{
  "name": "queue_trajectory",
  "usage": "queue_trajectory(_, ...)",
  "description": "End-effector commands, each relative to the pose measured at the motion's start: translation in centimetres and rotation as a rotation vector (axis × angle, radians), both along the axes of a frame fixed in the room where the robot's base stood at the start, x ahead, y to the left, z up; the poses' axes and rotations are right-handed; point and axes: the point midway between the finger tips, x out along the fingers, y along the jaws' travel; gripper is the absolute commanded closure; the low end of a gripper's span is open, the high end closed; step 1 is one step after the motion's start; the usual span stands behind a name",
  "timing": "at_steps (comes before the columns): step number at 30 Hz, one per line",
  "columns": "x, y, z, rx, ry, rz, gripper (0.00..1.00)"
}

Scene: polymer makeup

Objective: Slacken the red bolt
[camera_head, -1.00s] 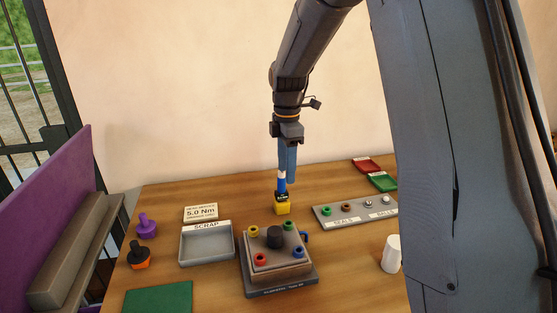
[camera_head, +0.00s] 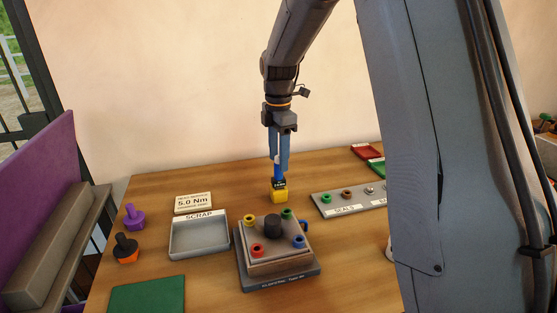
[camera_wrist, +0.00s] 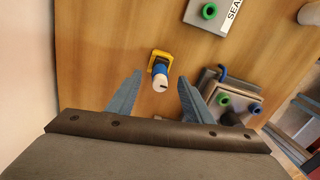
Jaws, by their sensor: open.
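The red bolt (camera_head: 258,250) sits at the front left corner of the square block (camera_head: 272,262), which also carries yellow, green and blue bolts and a black knob (camera_head: 273,227) in its middle. A blue-handled tool (camera_head: 279,174) stands upright in a yellow holder (camera_head: 280,197) behind the block. My gripper (camera_head: 279,165) is open, pointing down above the tool. In the wrist view the white-topped tool (camera_wrist: 160,80) shows just beyond and between the open fingertips (camera_wrist: 158,85), and the red bolt cannot be seen.
A grey scrap tray (camera_head: 199,253) lies left of the block, with a 5.0 Nm sign (camera_head: 193,203) behind it. Purple (camera_head: 134,216) and black-orange (camera_head: 125,248) tools stand at left. A seals rack (camera_head: 345,203) is at right, and a green mat (camera_head: 147,295) in front.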

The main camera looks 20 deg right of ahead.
Motion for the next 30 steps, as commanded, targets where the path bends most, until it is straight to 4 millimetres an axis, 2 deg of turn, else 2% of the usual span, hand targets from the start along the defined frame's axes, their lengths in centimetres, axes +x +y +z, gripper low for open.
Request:
queue_trajectory(5,0.0,0.0,-1.2,0.000,0.003,-0.001,0.53)
queue_trajectory(18,-0.1,0.0,-7.0,0.000,0.002,-0.001,0.53)
queue_trajectory(30,0.0,0.0,-7.9,0.000,0.000,-0.001,0.53)
